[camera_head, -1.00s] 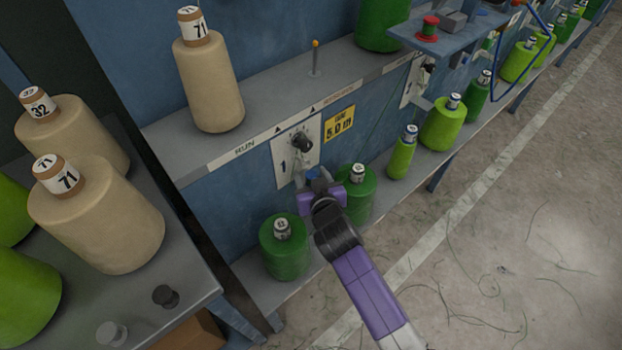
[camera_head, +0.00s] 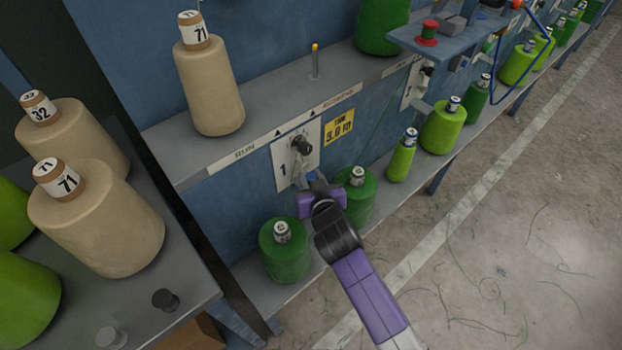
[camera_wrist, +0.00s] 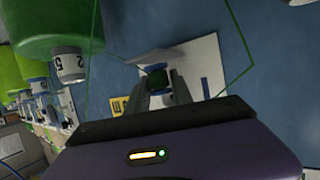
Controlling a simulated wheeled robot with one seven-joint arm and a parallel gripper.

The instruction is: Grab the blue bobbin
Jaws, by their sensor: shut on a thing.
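The blue bobbin (camera_wrist: 157,79) is small, with pale blue ends and dark green thread. It sits between the fingertips of my gripper (camera_wrist: 158,88) in the wrist view. My gripper is shut on it. In the head view my gripper (camera_head: 317,184) is in front of the blue machine wall, just below the white dial plate (camera_head: 297,152). Only a bit of blue shows at its tip there, and my wrist hides most of the bobbin.
Green cones (camera_head: 284,250) stand on the lower shelf, with another (camera_head: 360,196) close beside my gripper. Large beige cones (camera_head: 97,220) stand on the left table. A red bobbin (camera_head: 428,33) is on the upper ledge. The floor at right is open, with loose threads.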

